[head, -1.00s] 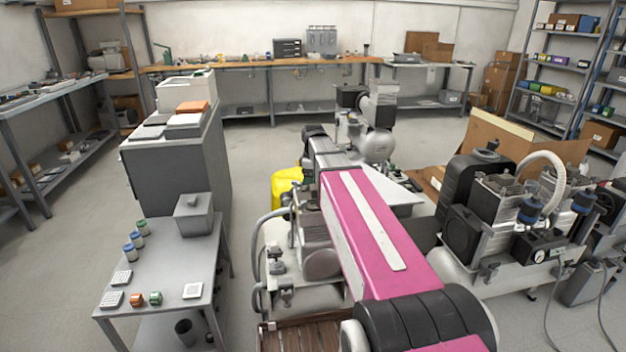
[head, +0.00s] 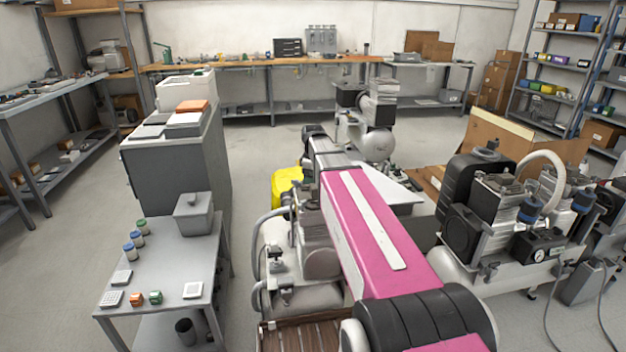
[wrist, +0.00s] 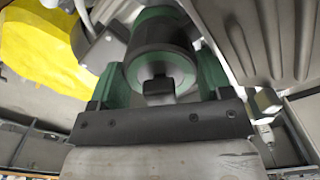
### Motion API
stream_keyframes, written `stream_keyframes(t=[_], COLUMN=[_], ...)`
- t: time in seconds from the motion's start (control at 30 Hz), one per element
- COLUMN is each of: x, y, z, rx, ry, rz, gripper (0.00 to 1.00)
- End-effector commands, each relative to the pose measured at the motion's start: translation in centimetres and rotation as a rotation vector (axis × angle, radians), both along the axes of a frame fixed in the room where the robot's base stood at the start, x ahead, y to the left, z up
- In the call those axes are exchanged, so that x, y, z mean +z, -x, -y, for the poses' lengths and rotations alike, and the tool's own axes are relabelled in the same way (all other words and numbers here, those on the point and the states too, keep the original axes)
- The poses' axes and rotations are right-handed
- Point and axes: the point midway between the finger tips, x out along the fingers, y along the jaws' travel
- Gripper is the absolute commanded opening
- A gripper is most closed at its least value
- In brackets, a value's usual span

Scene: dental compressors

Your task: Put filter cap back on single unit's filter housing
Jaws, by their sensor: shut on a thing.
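My gripper (wrist: 158,88) shows in the wrist view, with green fingers on both sides of a round dark cap with a green rim (wrist: 160,50). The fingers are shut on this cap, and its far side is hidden. In the head view my pink arm hides the gripper and the cap. A compressor with a silver tank (head: 305,297) stands on a wooden pallet, partly behind my arm. I cannot make out the filter housing in either view.
A grey table (head: 165,265) with small jars and boxes stands left of the pallet. A yellow thing (head: 285,187) lies behind the compressor and shows in the wrist view. A larger compressor (head: 500,220) stands at right, another (head: 375,125) behind. Open floor lies at the far left.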

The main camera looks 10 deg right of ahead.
Motion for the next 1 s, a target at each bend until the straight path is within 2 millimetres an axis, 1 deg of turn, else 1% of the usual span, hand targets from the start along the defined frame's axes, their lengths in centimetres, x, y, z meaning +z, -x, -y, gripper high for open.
stream_keyframes(t=[0.1, 0.13, 0.2, 0.67, 0.7, 0.73, 0.83, 1.0], x=[0.0, 0.0, 0.0, -0.06, -0.06, -0.06, -0.06, -0.05], y=[0.0, 0.0, 0.01, 0.4, 0.42, 0.43, 0.41, 0.38], z=[0.0, 0.0, 0.0, -0.16, -0.17, -0.17, -0.15, -0.13], rx=[0.0, 0.0, 0.0, 0.0, 0.0, 0.0, 0.0, 0.0], ry=[0.0, 0.0, 0.0, -0.005, -0.005, -0.004, -0.004, -0.003], rz=[0.0, 0.0, 0.0, -0.006, -0.007, -0.008, -0.007, -0.007], gripper=[0.49, 0.79, 1.0, 1.0, 0.88, 0.86, 0.84, 0.84])
